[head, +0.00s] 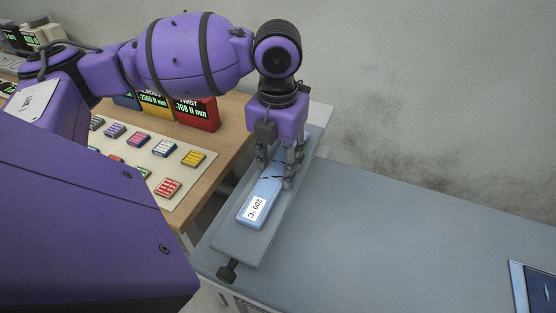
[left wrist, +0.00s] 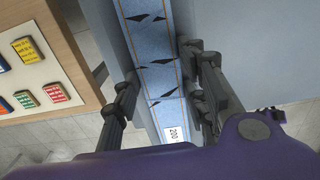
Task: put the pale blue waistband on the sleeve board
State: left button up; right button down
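The pale blue waistband (head: 269,187) lies lengthwise along the grey sleeve board (head: 238,242). A white label reading 200 °C is at its near end. In the left wrist view the waistband (left wrist: 150,47) is a long blue strip with thin tan lines and several dark, pointed marks. My left gripper (head: 277,172) points down over the band, with one finger on each side of it. In the left wrist view its fingers (left wrist: 157,68) are well apart, with the band showing between them. Whether they touch its edges cannot be told. My right gripper is not in view.
A wooden table (head: 234,107) on the left holds a pale mat with several coloured tiles and a red display box (head: 198,113). A dark knob (head: 228,270) sits at the board's near end. The grey surface (head: 390,235) to the right is mostly clear, with a tablet-like panel (head: 535,288).

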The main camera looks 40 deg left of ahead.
aim_at(278, 168)
pick_arm(q)
jog(key=o, duration=0.3)
jog(key=shift+o, duration=0.2)
jog(key=shift+r, duration=0.1)
notch_tip(278, 168, up, 12)
jog(key=p, duration=0.1)
dwell(0.4)
